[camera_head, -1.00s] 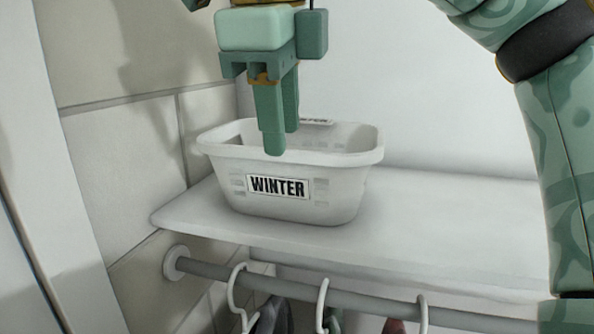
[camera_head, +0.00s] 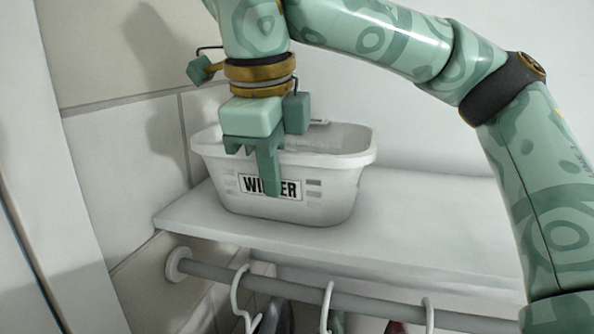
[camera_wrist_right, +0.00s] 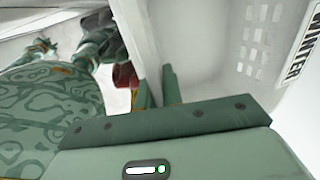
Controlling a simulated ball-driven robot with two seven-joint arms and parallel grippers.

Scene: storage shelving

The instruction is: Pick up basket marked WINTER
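The white basket marked WINTER (camera_head: 330,195) stands upright at the left end of the white shelf. My right gripper (camera_head: 270,175) comes down over its front wall. One finger is outside, covering the middle of the label; the other is hidden behind the wall in the head view. In the right wrist view the two fingers (camera_wrist_right: 159,88) are close together with the basket wall (camera_wrist_right: 141,40) between them, so the gripper looks shut on the wall. My left gripper is not in view.
The white shelf (camera_head: 430,225) is clear to the right of the basket. A tiled wall (camera_head: 130,150) stands close on the left. Below the shelf runs a grey rod (camera_head: 385,304) with white hangers (camera_head: 328,305) and hanging clothes.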

